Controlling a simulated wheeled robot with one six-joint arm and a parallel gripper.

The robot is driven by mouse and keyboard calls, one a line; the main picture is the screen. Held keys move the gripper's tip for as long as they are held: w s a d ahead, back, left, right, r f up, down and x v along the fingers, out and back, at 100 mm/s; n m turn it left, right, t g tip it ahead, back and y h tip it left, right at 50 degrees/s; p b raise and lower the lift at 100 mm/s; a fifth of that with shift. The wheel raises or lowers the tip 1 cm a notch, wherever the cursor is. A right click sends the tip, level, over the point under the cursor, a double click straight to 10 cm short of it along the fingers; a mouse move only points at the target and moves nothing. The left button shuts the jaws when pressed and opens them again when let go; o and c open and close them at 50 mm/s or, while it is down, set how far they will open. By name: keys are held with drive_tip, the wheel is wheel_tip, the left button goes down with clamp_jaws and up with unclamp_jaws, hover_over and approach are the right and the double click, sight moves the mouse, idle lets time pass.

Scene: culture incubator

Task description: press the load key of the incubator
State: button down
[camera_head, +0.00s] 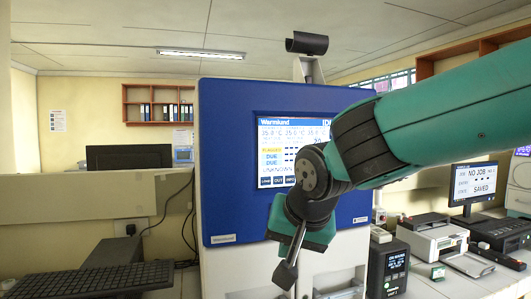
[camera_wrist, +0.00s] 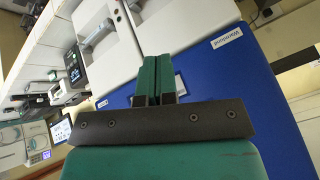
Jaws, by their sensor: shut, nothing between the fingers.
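The incubator (camera_head: 225,130) has a blue front panel with a lit screen (camera_head: 285,130) headed "Warmlund". A row of small dark keys (camera_head: 278,181) runs along the screen's lower edge; their labels are too small to read surely. My arm covers the right part of the screen and may hide more keys. My gripper (camera_head: 285,272) is shut and empty, in front of the white lower body, below the screen and keys, pointing down. In the wrist view my gripper's closed fingers (camera_wrist: 158,72) show against the blue panel (camera_wrist: 250,90) and white doors; the screen is not visible there.
A keyboard (camera_head: 90,280) lies at the lower left beside a partition. White doors with handles (camera_head: 335,285) are under the blue panel.

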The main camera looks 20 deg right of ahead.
sight(269, 184)
drive_tip(key=w+d+r+m+t+h+p, duration=0.1)
drive_tip(key=w+r+m+t+p, duration=0.1)
drive_tip(key=w+r+m, duration=0.2)
wheel_tip(269, 184, up, 4)
drive_tip(key=shift+w+f+h, duration=0.25)
drive_tip(key=shift+w+h, duration=0.1)
drive_tip(key=shift+h, duration=0.05)
drive_tip(key=shift+w+p, duration=1.6)
drive_tip(key=shift+w, duration=2.8)
drive_tip(key=shift+w, duration=0.1)
drive_tip(key=shift+w, duration=0.35)
drive_tip(key=shift+w, duration=0.3)
drive_tip(key=shift+s, duration=0.15)
drive_tip(key=shift+s+b, duration=0.45)
drive_tip(key=shift+s, duration=0.15)
